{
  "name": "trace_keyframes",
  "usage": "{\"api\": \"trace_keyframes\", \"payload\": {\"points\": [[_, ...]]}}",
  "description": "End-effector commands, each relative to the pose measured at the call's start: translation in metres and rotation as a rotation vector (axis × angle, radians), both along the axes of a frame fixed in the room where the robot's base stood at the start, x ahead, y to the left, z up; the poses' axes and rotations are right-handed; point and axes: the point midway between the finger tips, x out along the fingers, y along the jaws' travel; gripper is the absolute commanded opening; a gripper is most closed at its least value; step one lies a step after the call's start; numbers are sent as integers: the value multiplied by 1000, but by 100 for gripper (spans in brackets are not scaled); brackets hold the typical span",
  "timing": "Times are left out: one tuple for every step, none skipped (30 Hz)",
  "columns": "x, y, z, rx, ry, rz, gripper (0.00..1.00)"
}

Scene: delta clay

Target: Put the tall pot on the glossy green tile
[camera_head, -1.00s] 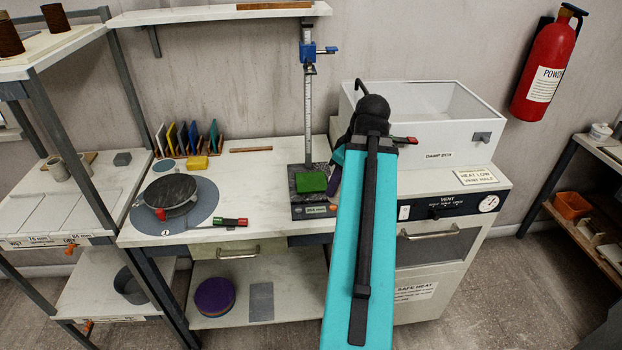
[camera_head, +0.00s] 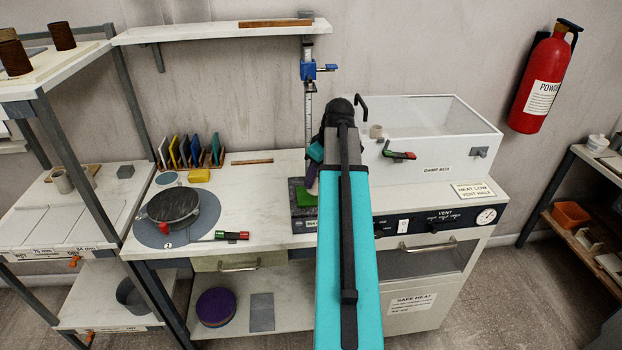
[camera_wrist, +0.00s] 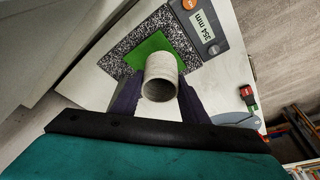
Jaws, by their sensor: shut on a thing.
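A pale grey cylindrical pot (camera_wrist: 160,78) is held between the two dark purple fingers of my gripper (camera_wrist: 158,95) in the wrist view, its open rim facing the camera. The glossy green tile (camera_wrist: 157,45) lies just beyond the pot's lower end, on the speckled base of the height gauge. I cannot tell whether the pot touches it. In the head view the tile (camera_head: 306,197) is partly hidden by my arm. My gripper (camera_head: 311,184) shows beside the gauge there; the held pot is hidden.
The height gauge post (camera_head: 308,110) rises close behind my gripper. The damp box (camera_head: 440,145) stands right, with another small pot (camera_head: 376,131) at its left end. The turntable (camera_head: 174,207) and a row of coloured tiles (camera_head: 190,150) stand left. Bare worktop (camera_head: 255,185) lies between.

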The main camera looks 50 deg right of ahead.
Motion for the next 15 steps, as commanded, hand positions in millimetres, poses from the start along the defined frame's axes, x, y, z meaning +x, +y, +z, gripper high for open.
{"api": "trace_keyframes", "payload": {"points": [[7,-3,1,0,0,0,14],[9,-4,1,0,0,0,14],[11,-5,0,0,0,0,14],[13,-5,0,0,0,0,14],[14,-5,0,0,0,-1,14],[15,-6,-1,0,0,0,14],[15,-6,-1,0,0,0,14],[15,-6,-1,0,0,0,14],[15,-5,-1,0,0,0,14],[15,-5,-1,0,0,-1,14],[15,-5,-1,0,0,0,14],[15,-5,-1,0,0,-1,14],[15,-5,-1,0,0,-1,14],[15,-5,-1,0,0,-1,14],[15,-5,-1,0,0,0,14]]}}
